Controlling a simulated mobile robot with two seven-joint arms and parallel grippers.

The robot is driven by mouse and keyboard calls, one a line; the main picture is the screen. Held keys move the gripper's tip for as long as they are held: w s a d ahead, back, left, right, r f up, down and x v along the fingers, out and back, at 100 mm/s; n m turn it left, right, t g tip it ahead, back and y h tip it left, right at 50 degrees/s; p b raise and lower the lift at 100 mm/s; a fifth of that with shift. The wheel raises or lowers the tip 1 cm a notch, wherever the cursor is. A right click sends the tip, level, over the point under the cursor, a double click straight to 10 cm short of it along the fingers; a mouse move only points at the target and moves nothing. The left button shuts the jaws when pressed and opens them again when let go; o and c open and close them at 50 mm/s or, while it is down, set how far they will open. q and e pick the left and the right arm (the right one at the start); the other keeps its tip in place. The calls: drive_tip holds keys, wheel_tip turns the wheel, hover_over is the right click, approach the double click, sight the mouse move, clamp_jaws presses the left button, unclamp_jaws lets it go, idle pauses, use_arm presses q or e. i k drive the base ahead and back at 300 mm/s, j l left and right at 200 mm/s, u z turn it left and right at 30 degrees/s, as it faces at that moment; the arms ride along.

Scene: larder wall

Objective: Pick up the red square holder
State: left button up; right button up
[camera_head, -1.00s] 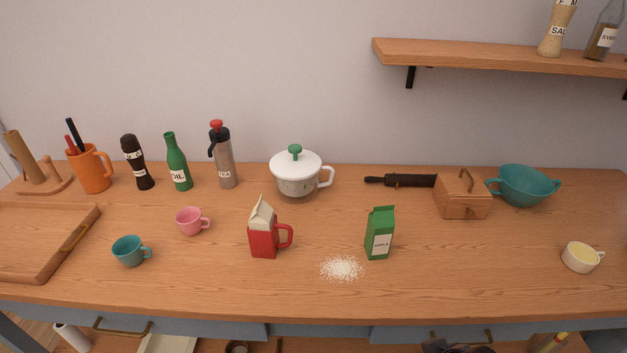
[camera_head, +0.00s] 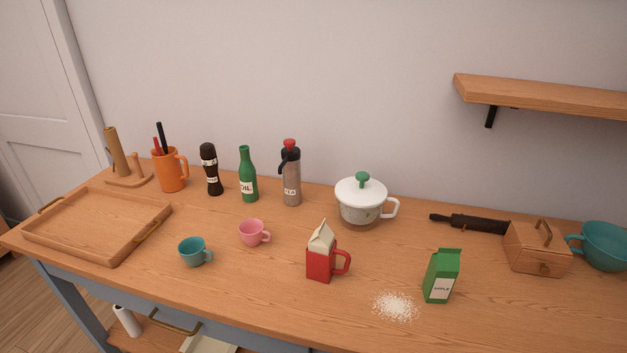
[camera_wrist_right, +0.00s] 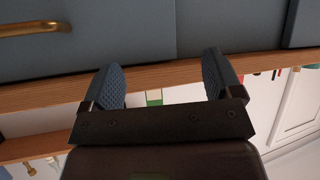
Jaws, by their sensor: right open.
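The red square holder (camera_head: 319,266) stands upright on the wooden counter, with a handle on its right side. A cream carton (camera_head: 322,238) with a gabled top stands inside it and sticks out above. My right gripper (camera_wrist_right: 165,85) shows only in the right wrist view. Its two fingers are apart with nothing between them, in front of a blue-grey cabinet front and the wooden counter edge. The holder is not in that view. My left gripper is not in view.
A lidded white pot (camera_head: 358,207) stands behind. The counter in front of the holder is clear.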

sight(319, 268)
drive_tip(key=i+j+z, duration=0.2)
drive_tip(key=j, duration=0.35)
drive_tip(key=j+z, duration=0.25)
drive_tip(key=j, duration=0.25)
drive_tip(key=i+j+z, duration=0.2)
drive_tip(key=j, duration=0.4)
drive_tip(key=k, duration=0.1)
